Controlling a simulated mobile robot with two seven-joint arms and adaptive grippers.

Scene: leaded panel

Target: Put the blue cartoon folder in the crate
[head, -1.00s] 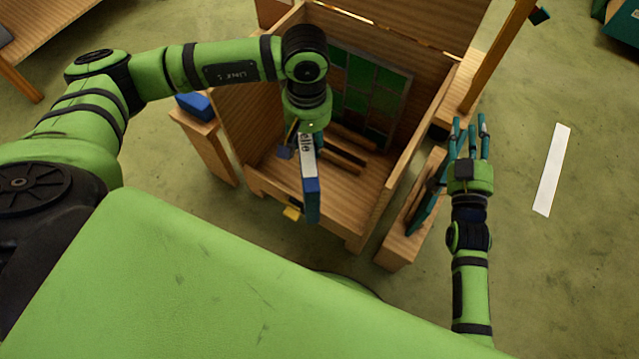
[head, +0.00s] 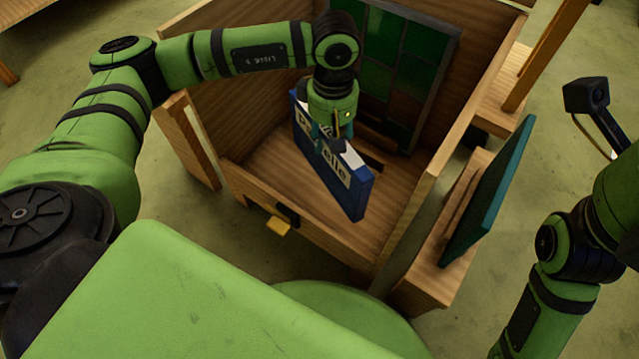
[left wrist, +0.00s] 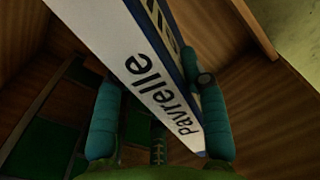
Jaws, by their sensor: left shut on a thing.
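The blue folder (head: 352,193), with a white label reading "Pavrelle", hangs tilted from my left gripper (head: 334,138) over the wooden crate (head: 315,243), which is open at the top. In the left wrist view the folder's white, lettered side (left wrist: 158,72) runs between the teal fingers of the left gripper (left wrist: 150,78), which are shut on it. Whether its lower edge touches the crate floor I cannot tell. My right arm comes in at the right edge, and its fingers are out of the picture.
A leaded panel with green panes (head: 402,55) leans inside the crate at the back. A teal flat thing (head: 488,192) stands on a wooden bench (head: 418,288) right of the crate. Bare crate floor (head: 275,160) shows left of the folder.

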